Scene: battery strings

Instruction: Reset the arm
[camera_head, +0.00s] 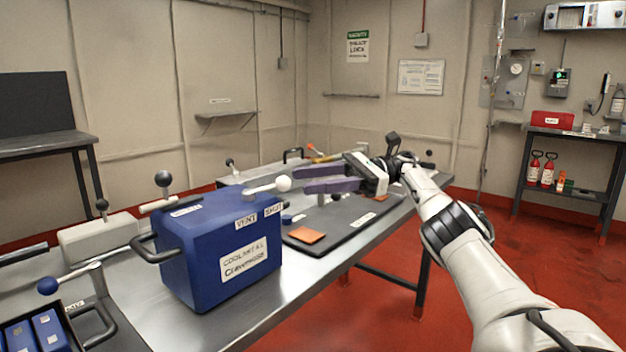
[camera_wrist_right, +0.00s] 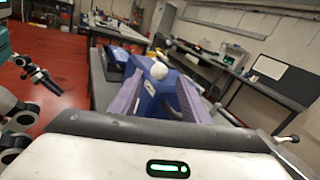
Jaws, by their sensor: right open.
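My right gripper (camera_head: 303,180) is open, with its two purple fingers pointing left over the table. In the right wrist view the fingers (camera_wrist_right: 158,82) are spread, and a white ball knob (camera_wrist_right: 158,70) shows between and beyond their tips. In the head view this knob (camera_head: 284,184) ends a lever on top of the blue box (camera_head: 225,245). I cannot tell whether the fingers touch the knob; nothing is clamped. A dark gripper (camera_wrist_right: 42,77), apparently my left one, hangs at the left of the right wrist view, too small to read its jaws.
The metal table (camera_head: 130,318) carries a dark mat (camera_head: 335,238) with an orange square (camera_head: 306,235). Another ball-topped lever (camera_head: 163,180) stands on the box's left. A tray with blue blocks (camera_head: 48,328) is at front left. Red floor (camera_head: 530,255) lies clear at right.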

